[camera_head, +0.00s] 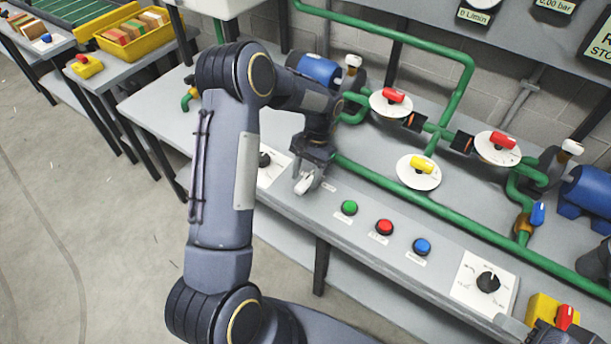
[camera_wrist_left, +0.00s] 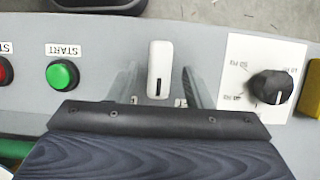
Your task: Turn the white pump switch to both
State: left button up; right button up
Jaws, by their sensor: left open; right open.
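The white pump switch (camera_wrist_left: 159,68) is an upright white lever with a dark mark near its lower end in the left wrist view. My left gripper (camera_wrist_left: 159,88) is open, with one finger on each side of the switch and a visible gap to both. In the head view the gripper (camera_head: 309,178) reaches down onto the panel and partly covers the white switch (camera_head: 303,185). The switch's position markings are hidden or too small to read.
Beside the switch are a green START button (camera_head: 349,207), a red button (camera_head: 384,227), a blue button (camera_head: 421,246) and a black dial (camera_head: 265,159). Green pipes (camera_head: 390,189) and valves with red and yellow handles stand behind. The floor (camera_head: 90,230) in front is clear.

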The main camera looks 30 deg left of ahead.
pick_arm(q)
jog(key=v, duration=0.7)
jog(key=shift+r, duration=0.1)
notch_tip(320, 180, up, 7)
jog(key=t+h, duration=0.1)
jog(key=t, duration=0.1)
send_over(303, 184)
jog(key=s+d+r+n+t+h, duration=0.1)
jog(key=s+d+r+t+h, duration=0.15)
jog(key=s+r, duration=0.5)
jog(key=s+d+f+t, duration=0.1)
jog(key=s+d+t, duration=0.1)
jog(key=s, duration=0.5)
jog(key=s+d+f+n+t, duration=0.1)
jog(key=s+d+t, duration=0.1)
jog(key=s, duration=0.5)
jog(key=shift+d+t+h, duration=0.35)
jog(key=shift+t, duration=0.5)
